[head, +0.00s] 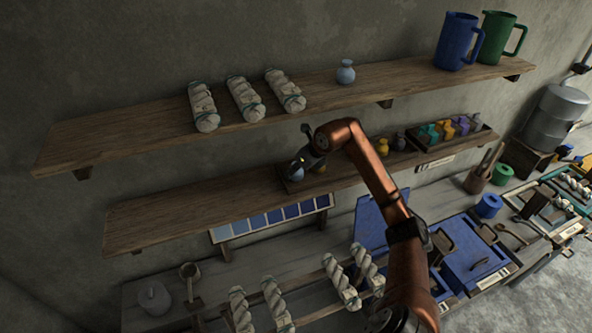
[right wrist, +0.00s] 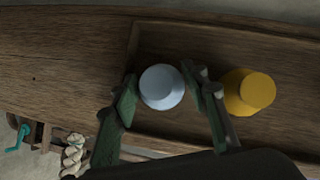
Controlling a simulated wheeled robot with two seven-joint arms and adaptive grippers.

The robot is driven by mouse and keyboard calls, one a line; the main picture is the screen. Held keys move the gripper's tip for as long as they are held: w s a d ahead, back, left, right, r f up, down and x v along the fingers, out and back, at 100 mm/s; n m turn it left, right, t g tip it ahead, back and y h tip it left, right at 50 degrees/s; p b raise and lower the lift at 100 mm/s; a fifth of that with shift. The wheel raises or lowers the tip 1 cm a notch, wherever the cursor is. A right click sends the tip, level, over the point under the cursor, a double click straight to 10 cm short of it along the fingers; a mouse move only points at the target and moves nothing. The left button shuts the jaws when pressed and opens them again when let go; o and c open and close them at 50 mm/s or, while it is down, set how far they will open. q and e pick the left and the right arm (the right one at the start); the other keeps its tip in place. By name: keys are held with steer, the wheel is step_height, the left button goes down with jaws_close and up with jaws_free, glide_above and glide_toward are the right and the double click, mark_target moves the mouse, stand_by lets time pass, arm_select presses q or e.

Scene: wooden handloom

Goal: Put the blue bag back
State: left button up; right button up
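The blue bag (head: 297,172), pale blue and round, is at the left end of the tray on the lower shelf. In the right wrist view the blue bag (right wrist: 162,87) is seen from above between the two green fingers of my right gripper (right wrist: 160,74). The fingers lie close along both sides; whether they press on it cannot be told. In the head view my right gripper (head: 304,157) reaches down to the bag and partly hides it. A yellow bag (right wrist: 248,92) stands just right of it. My left gripper is not in view.
More coloured bags (head: 447,130) stand farther right along the lower shelf (head: 160,217). The upper shelf (head: 150,112) overhangs, holding yarn skeins (head: 245,98), a small grey-blue vessel (head: 345,72) and two jugs (head: 458,42). The lower shelf's left part is clear.

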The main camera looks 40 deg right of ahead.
steer(key=shift+r, duration=0.1)
steer(key=shift+s+r, duration=0.15)
steer(key=shift+r, duration=0.1)
steer(key=b+v, duration=0.2)
steer(key=v, duration=0.4)
steer(key=shift+s+r, duration=0.25)
steer(key=shift+r, duration=0.2)
steer(key=shift+s+f, duration=0.1)
